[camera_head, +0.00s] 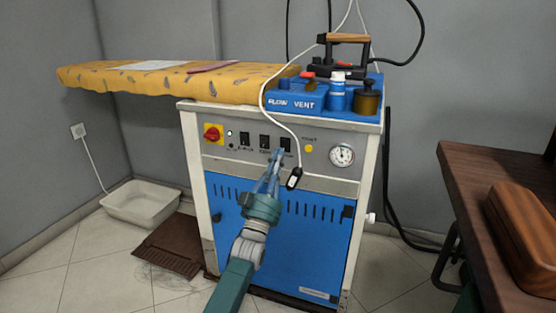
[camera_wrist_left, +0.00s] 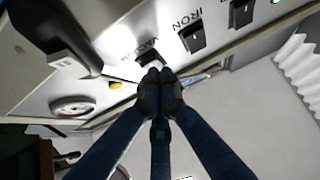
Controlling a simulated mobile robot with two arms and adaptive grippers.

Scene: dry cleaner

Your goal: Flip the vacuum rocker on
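The vacuum rocker (camera_head: 286,144) is a black switch, the rightmost of three on the grey control panel (camera_head: 225,152) of the ironing station. In the left wrist view the rocker (camera_wrist_left: 150,60) shows beside its label, partly hidden by my fingers. My left gripper (camera_head: 278,154) points up at the panel just below the rocker. In the left wrist view its fingertips (camera_wrist_left: 161,76) are together and empty, close to the rocker's edge; I cannot tell whether they touch it. The rocker's position is not clear. My right gripper is not in view.
The iron rocker (camera_wrist_left: 194,38) is beside the vacuum rocker. A black handset (camera_head: 294,178) hangs on a white cable near my fingers. A yellow lamp (camera_head: 309,149) and a gauge (camera_head: 342,155) are to the right. A brown table (camera_head: 468,190) stands at right.

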